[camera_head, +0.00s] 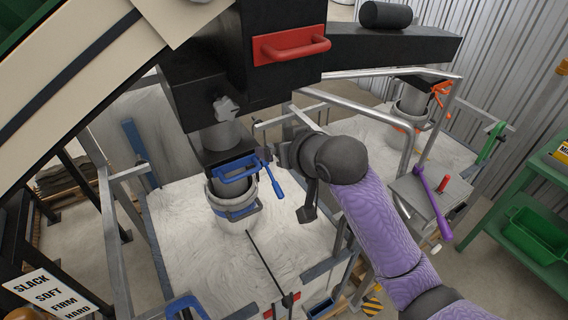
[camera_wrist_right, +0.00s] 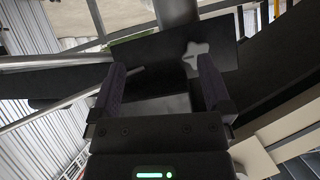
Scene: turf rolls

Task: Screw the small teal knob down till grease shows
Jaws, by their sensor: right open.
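I see no small teal knob in either view. A pale grey star-shaped knob (camera_head: 226,107) sits on the black machine housing above a spout, and a star-shaped knob also shows in the right wrist view (camera_wrist_right: 195,56), beyond the fingers. My right gripper (camera_head: 307,205) is to the right of the spout and its blue clamp (camera_head: 238,173), apart from both. In the wrist view the two purple-padded fingers (camera_wrist_right: 161,85) stand wide apart with nothing between them. My left gripper is in neither view. No grease is visible.
A red handle (camera_head: 291,44) is on the black housing. White bags (camera_head: 190,230) stand in metal frames below the spouts. A grey pedestal (camera_head: 430,195) with purple and red levers stands to the right, near a green shelf (camera_head: 515,220). Grey rails (camera_head: 360,108) run behind my right arm.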

